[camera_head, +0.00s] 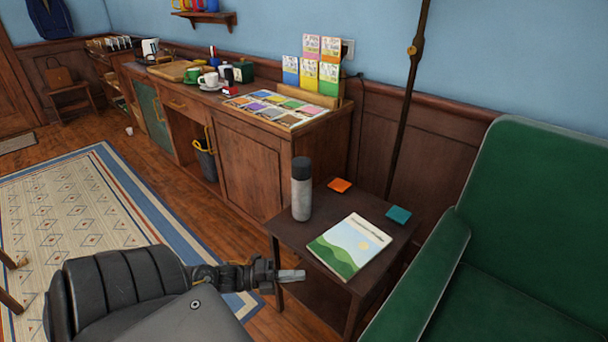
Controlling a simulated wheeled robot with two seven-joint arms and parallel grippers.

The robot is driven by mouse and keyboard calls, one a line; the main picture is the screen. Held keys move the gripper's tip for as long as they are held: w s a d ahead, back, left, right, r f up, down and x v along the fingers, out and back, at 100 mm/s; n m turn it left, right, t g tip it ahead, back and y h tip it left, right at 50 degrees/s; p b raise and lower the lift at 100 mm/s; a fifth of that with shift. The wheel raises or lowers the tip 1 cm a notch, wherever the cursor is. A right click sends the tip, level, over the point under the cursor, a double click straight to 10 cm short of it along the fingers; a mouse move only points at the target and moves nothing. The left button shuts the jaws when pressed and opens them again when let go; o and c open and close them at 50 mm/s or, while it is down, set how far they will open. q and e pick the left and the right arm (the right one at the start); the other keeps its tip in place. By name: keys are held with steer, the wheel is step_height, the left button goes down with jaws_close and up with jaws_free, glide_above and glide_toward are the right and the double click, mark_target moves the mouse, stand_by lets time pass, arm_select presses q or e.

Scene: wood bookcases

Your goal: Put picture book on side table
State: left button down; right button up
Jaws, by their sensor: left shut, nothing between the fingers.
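My left gripper (300,275) is shut and empty. In the picture it shows just left of and below the book, by the table's front left edge, apart from the book. My right gripper is not in view.
A grey bottle (301,190) stands on the table behind the book. An orange coaster (340,185) and a teal coaster (398,215) lie there too. A green armchair (540,210) stands close on the right. A wood cabinet (262,165) is behind; a patterned rug (75,210) lies left.

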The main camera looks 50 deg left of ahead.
arm_select(q)
steer(key=v, duration=0.7)
